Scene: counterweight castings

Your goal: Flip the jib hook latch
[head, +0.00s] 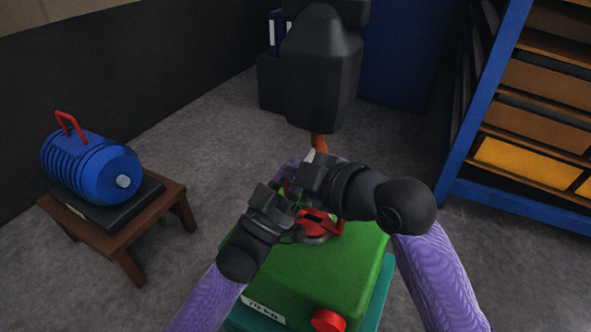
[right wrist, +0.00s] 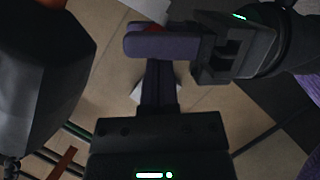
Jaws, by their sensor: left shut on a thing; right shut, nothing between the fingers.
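A dark hook block (head: 320,75) hangs over the green casting (head: 345,270). An orange hook shank (head: 320,143) comes out below the block; its lower part and the latch are hidden behind my grippers. A red fitting (head: 320,222) sits on top of the casting. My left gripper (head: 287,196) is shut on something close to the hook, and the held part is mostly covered. My right gripper (head: 302,182) is shut and empty, close beside the left one. In the right wrist view its fingers (right wrist: 160,85) show near the left gripper (right wrist: 222,55), with the block (right wrist: 40,75) at the left.
A blue motor-like casting (head: 90,165) with a red handle rests on a brown stool (head: 130,245) at the left. A red knob (head: 328,320) is on the green casting's near side. A blue shelf rack (head: 500,95) with bins stands at the right. Grey floor is clear between.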

